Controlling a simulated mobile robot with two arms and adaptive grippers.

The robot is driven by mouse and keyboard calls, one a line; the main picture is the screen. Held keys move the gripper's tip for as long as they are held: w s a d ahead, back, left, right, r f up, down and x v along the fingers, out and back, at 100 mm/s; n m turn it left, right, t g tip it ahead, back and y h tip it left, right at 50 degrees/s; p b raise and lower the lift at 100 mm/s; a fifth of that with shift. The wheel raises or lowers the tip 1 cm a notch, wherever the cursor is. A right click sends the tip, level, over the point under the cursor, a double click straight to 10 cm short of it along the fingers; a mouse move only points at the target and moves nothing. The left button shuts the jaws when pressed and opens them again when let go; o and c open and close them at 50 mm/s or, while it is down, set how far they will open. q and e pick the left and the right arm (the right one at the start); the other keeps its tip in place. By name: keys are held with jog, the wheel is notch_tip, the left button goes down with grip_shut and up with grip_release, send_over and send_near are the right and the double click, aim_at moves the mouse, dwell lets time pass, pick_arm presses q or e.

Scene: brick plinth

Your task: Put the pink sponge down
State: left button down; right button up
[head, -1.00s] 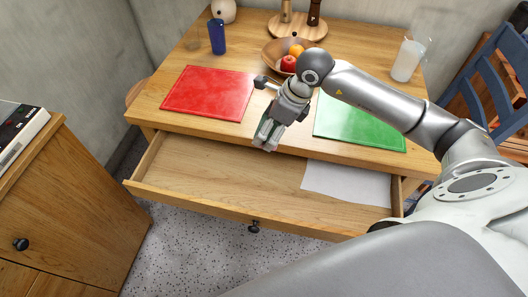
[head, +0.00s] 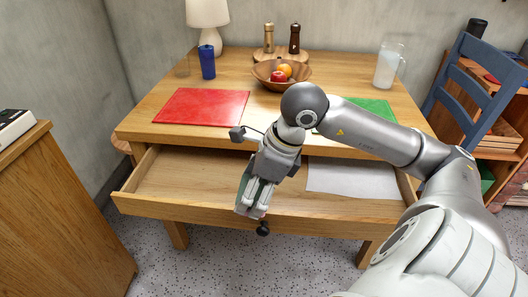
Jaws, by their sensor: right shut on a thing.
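My right gripper (head: 252,203) points down over the front edge of the open drawer (head: 180,206), just above its dark knob. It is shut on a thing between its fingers. Dark green patches show at the fingers, but no pink surface shows, so the pink sponge is hidden from this side. My left gripper is not in view.
The open drawer holds a white sheet (head: 352,178) on the right; its left part is bare. On the table are a red board (head: 202,107), a green board (head: 372,107), a fruit bowl (head: 262,77), a blue cup (head: 207,62) and a pitcher (head: 388,66). A blue chair (head: 468,92) stands right.

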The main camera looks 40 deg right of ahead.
jog(key=shift+w+f, duration=0.1)
jog(key=shift+f, duration=0.05)
jog(key=w+d+f, duration=0.2)
jog(key=w+f, duration=0.2)
jog(key=w, duration=0.4)
send_near(228, 196)
jog(key=shift+w+a+f, duration=0.25)
jog(key=shift+a+f, duration=0.05)
jog(key=shift+a, duration=0.15)
jog(key=shift+w+a+f, duration=0.25)
jog(key=shift+a+f, duration=0.1)
jog(key=shift+a, duration=0.1)
jog(key=shift+w+f+b, duration=0.3)
jog(key=shift+w+f, duration=0.05)
jog(key=shift+f, duration=0.1)
notch_tip(228, 196, down, 2)
jog(key=shift+w+d+f, duration=0.1)
jog(key=shift+w+f, duration=0.05)
jog(key=shift+f, duration=0.1)
jog(key=shift+f+b, duration=0.3)
jog(key=shift+f, duration=0.1)
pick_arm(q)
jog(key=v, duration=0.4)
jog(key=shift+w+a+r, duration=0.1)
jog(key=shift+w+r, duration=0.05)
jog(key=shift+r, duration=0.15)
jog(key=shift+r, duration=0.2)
pick_arm(e)
jog(key=shift+f, duration=0.15)
